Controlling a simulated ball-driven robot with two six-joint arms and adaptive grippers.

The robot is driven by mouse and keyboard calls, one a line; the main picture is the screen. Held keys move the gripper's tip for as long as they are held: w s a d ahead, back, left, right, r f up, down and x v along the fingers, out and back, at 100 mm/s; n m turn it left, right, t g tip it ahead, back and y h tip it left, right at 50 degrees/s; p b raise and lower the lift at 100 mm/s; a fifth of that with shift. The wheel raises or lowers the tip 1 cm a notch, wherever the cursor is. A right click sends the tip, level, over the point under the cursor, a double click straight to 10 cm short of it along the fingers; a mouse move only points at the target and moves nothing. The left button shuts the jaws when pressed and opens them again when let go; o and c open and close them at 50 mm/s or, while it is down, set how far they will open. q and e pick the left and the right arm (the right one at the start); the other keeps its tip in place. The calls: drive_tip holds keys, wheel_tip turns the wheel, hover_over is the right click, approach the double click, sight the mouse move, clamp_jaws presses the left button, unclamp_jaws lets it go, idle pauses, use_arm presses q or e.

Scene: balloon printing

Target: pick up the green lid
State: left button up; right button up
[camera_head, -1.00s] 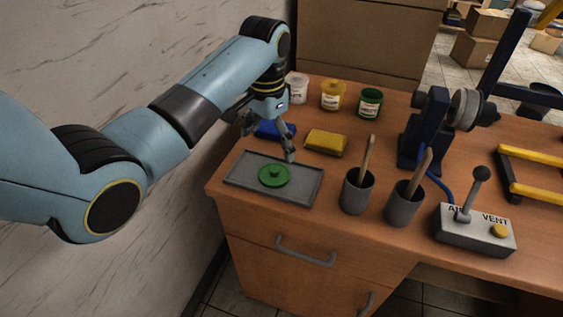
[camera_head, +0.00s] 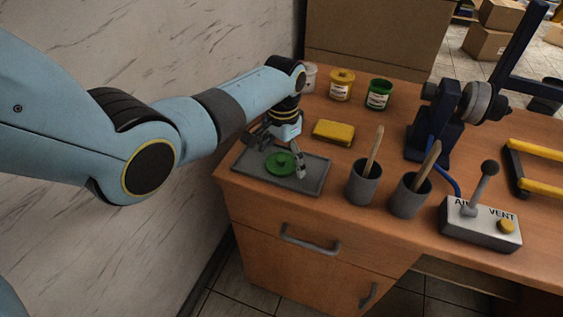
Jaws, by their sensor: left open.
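The green lid (camera_head: 280,164) is a round disc with a small knob, lying on the grey tray (camera_head: 310,187) at the left end of the wooden desk. My left gripper (camera_head: 283,162) is open and points down at the lid. One finger shows at the lid's right side, close to the tray. The other finger is partly hidden at the left, behind the lid. I cannot tell whether the fingers touch the lid. My right gripper is out of view.
A yellow sponge (camera_head: 334,132) lies behind the tray. A yellow jar (camera_head: 341,84) and a green jar (camera_head: 379,94) stand farther back. Two grey cups with sticks (camera_head: 363,184) (camera_head: 409,196) stand right of the tray. The air vent box (camera_head: 480,224) is at right.

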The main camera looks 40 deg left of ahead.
use_arm(q)
drive_tip(key=c, duration=0.9)
drive_tip(key=shift+r, duration=0.1)
